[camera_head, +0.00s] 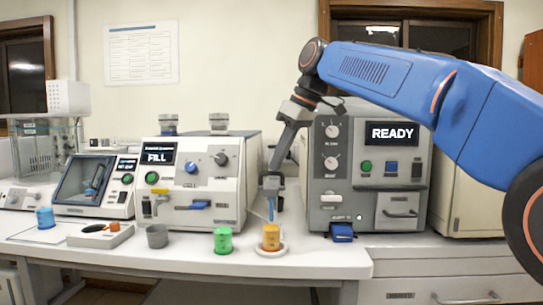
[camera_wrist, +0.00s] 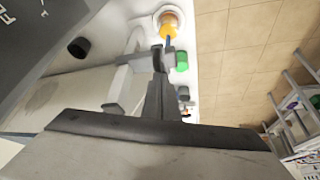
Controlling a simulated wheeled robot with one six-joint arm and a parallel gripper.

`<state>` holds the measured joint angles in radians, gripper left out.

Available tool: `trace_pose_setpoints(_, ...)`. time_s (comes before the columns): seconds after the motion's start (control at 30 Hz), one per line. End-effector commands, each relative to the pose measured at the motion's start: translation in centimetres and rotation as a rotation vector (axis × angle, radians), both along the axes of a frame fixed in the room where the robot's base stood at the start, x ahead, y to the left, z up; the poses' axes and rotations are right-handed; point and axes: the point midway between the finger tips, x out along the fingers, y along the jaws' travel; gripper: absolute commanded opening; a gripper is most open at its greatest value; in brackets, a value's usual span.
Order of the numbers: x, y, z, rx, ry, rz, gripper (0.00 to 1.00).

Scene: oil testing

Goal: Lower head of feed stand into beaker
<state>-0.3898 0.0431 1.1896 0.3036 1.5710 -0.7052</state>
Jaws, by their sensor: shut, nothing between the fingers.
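An orange beaker (camera_head: 270,238) stands upright on a white round base (camera_head: 285,249) near the table's front edge; it also shows at the top of the wrist view (camera_wrist: 168,28). The grey head of the feed stand (camera_head: 271,183) is above the beaker. A thin blue tube (camera_head: 271,208) points down from it to the beaker's mouth; whether its tip is inside I cannot tell. My gripper (camera_head: 275,171) is shut and empty, close at the head; in the wrist view its fingertips (camera_wrist: 160,72) hide part of it. I cannot tell whether they touch.
A green beaker (camera_head: 223,240) stands just left of the orange one, a grey cup (camera_head: 157,236) further left. The FILL machine (camera_head: 198,180) and the READY machine (camera_head: 367,175) flank my gripper. A blue beaker (camera_head: 45,218) stands far left.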

Motion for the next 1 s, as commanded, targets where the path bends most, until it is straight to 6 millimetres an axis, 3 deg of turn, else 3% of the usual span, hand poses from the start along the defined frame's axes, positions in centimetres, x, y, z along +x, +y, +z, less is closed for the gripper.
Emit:
trace_pose_setpoints(0.67, 0.0, 0.0, -6.7, -0.001, 0.002, -0.001, 0.00)
trace_pose_setpoints(1.0, -0.3, -0.8, -6.3, 0.000, 0.000, -0.001, 0.00)
